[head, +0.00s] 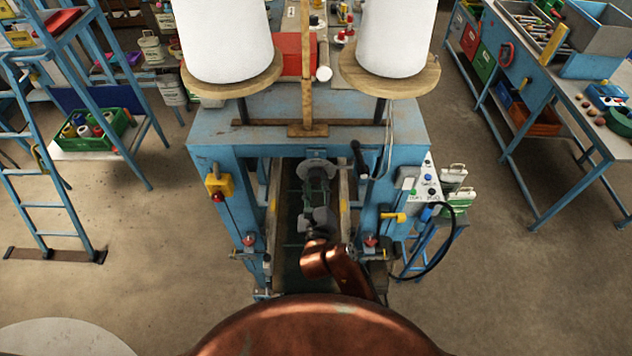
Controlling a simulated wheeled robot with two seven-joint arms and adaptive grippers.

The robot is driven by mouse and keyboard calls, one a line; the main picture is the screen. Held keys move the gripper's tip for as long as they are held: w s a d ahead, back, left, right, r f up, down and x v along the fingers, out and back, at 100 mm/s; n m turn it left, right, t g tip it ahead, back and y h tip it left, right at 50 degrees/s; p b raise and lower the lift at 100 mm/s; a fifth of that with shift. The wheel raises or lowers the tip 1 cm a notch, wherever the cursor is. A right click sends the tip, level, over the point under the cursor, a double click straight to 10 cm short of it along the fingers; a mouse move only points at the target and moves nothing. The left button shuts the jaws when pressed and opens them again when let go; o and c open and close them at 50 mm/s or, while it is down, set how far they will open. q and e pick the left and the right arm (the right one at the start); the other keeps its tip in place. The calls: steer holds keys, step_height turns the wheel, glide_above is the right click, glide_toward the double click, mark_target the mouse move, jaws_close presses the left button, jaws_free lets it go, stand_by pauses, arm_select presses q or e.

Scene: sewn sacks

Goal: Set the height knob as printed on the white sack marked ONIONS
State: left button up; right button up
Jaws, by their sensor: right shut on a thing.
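My right gripper (318,188) reaches from the copper arm at the bottom centre into the gap of the blue sewing machine frame (225,155). Its fingers are shut at a grey round knob-like disc (318,167) under the frame's top; the exact contact is small and dark. I cannot read any scale or mark on the disc. I cannot make out a white sack marked ONIONS. My left gripper is not in view.
Two white thread cones (225,40) stand on wooden discs above the frame. A yellow box with a red button (218,186), a white button panel (427,188), a yellow handle (393,216) and a black hose (452,240) flank the gap.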

steer(key=shift+m, duration=0.7)
steer(key=shift+f, duration=0.1)
steer(key=o, duration=1.2)
steer(key=shift+c, duration=0.2)
steer(key=s, duration=1.2)
